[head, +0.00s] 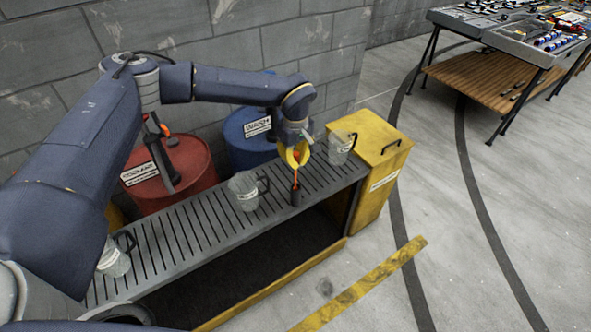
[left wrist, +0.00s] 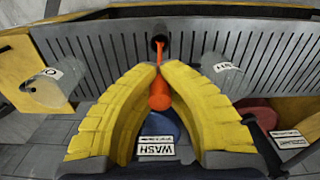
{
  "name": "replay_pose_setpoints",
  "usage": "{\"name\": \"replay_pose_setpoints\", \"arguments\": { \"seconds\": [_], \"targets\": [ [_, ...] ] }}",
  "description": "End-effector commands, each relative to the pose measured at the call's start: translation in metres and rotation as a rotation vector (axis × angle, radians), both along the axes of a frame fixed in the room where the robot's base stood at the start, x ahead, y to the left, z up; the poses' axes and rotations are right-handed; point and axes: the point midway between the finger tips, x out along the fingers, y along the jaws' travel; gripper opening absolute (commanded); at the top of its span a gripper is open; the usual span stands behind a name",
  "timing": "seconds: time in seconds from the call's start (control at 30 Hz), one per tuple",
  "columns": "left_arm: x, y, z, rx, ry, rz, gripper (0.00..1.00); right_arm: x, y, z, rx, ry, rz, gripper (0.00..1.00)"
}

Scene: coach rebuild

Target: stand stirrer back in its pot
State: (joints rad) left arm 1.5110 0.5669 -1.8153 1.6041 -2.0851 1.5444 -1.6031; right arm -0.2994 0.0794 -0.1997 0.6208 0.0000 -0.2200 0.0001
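My left gripper (head: 297,157) points down over the right part of the slatted bench top. Its yellow fingers are closed around the orange stirrer (left wrist: 159,98), which also shows below the fingers in the head view (head: 295,182). The stirrer looks about upright in the head view. Its thin lower end reaches the mouth of a small dark pot (head: 295,198) on the bench's front edge. In the left wrist view the end lies over the pot's dark opening (left wrist: 160,40); how deep it sits inside, I cannot tell. My right gripper is not in view.
Grey handled jugs (head: 244,191) stand on the slatted bench (head: 190,240), one (head: 340,149) just right of my left gripper. Red (head: 185,180) and blue (head: 240,155) drums stand behind. A yellow cabinet (head: 380,165) closes the right end.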

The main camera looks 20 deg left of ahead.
Motion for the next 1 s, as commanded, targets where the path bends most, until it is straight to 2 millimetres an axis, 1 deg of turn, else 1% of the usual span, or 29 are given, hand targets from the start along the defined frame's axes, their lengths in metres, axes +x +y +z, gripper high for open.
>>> {"name": "replay_pose_setpoints", "arguments": {
  "seconds": [0.17, 0.3, 0.37, 0.8, 0.83, 1.0],
  "targets": [
    [-0.001, 0.0, -0.017, 0.0, 0.002, 0.0, 0.0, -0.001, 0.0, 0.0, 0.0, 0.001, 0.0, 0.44],
    [-0.001, 0.0, -0.034, 0.0, 0.002, 0.0, 0.0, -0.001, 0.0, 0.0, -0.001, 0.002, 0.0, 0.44],
    [-0.001, 0.0, -0.039, 0.0, 0.001, 0.0, 0.0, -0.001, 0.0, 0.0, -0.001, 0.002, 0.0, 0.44],
    [-0.001, 0.0, -0.044, 0.001, 0.001, 0.0, 0.0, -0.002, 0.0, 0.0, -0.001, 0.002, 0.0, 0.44],
    [0.0, 0.0, -0.044, 0.001, 0.001, 0.0, 0.05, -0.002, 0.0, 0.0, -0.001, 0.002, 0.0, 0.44],
    [0.0, 0.0, -0.044, 0.001, 0.001, 0.0, 0.25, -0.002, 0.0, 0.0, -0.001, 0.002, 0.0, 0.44]
  ]
}}
